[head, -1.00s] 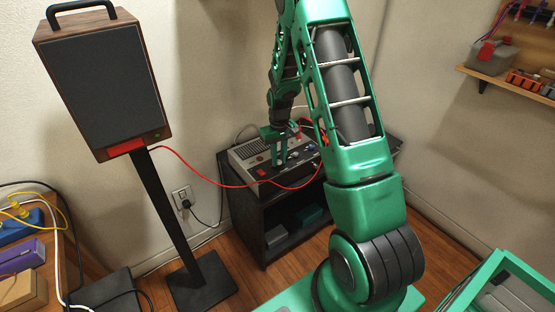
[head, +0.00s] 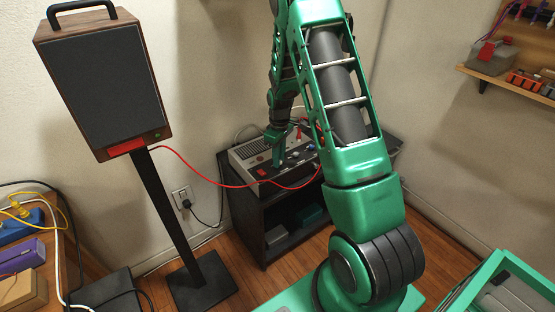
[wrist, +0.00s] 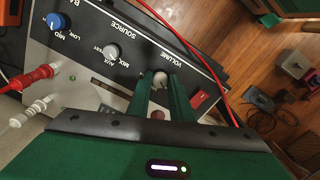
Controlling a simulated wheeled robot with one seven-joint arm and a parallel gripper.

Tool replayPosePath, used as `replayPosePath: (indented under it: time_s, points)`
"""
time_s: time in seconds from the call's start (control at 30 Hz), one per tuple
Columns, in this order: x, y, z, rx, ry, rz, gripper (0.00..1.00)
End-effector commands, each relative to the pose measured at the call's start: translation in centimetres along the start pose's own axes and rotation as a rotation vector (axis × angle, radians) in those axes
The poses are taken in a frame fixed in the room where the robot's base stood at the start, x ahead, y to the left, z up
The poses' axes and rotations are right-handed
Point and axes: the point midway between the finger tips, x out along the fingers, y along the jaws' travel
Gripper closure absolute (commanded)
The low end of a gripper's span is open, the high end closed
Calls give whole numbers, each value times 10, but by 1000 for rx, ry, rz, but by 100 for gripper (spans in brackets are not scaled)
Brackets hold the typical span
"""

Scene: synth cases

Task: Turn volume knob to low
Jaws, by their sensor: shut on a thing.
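The amplifier (head: 247,153) is a grey box with a dark front panel, on the black stand. In the wrist view its panel (wrist: 128,38) carries the printed words VOLUME, SOURCE and MID. The pale volume knob (wrist: 160,78) is below the word VOLUME. My gripper (wrist: 161,88) is shut on the volume knob, with one green finger on each side of it. The fingers hide part of the knob, and I cannot tell where its mark points. In the head view my gripper (head: 277,161) reaches down to the panel.
Beside the volume knob are a grey source knob (wrist: 111,51), a blue knob (wrist: 56,21) and a red switch (wrist: 199,98). Red and white plugs stick out at left. A red cable (head: 215,184) runs to the speaker (head: 100,80). The wooden floor is partly clear.

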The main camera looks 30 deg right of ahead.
Motion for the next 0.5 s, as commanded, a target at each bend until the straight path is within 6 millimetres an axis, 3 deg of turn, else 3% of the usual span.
replayPosePath:
  time_s: [0.37,0.4,0.47,0.5]
  points:
    - [-1,3,0,-2,3,5,100]
    - [-1,3,0,-2,3,5,76]
    - [-1,2,0,-2,2,5,62]
    - [-1,2,0,-2,2,4,62]
